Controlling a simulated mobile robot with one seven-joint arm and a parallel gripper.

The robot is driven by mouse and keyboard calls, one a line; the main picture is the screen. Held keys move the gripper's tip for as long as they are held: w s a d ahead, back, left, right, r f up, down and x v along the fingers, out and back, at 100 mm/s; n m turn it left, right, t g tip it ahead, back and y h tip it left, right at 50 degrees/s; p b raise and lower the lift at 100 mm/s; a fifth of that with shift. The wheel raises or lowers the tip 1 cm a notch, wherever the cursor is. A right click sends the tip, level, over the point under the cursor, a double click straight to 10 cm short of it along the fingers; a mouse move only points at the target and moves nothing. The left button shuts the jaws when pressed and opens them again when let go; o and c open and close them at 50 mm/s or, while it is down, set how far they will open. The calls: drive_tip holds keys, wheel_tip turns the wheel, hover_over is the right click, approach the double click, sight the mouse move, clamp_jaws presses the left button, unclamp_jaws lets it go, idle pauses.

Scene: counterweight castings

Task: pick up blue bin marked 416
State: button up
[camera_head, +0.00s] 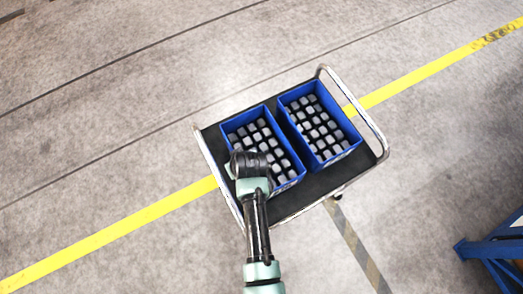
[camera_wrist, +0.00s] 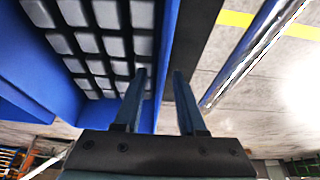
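Two blue bins full of grey castings stand side by side on a cart: a left bin (camera_head: 294,160) and a right bin (camera_head: 319,164). Neither bin's number can be read, so I cannot tell which is marked 416. My arm reaches over the left bin's near left part, hiding some of it, and my fingers are hidden in the head view. In the wrist view, my gripper (camera_wrist: 160,72) is open, its two fingers apart. A blue bin wall (camera_wrist: 167,45) runs between the fingers in the picture; contact cannot be told.
The cart has a dark deck (camera_head: 291,201) and a metal rail (camera_head: 371,133) at its right end. A yellow floor line (camera_head: 150,214) passes beneath it. Blue framework (camera_head: 490,250) stands at the lower right. The floor around the cart is otherwise mostly clear.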

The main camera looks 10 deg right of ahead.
drive_tip(key=shift+w+f, duration=0.15)
drive_tip(key=shift+f, duration=0.2)
drive_tip(key=shift+c, duration=0.2)
clamp_jaws()
idle(1.0)
drive_tip(key=shift+r, duration=0.2)
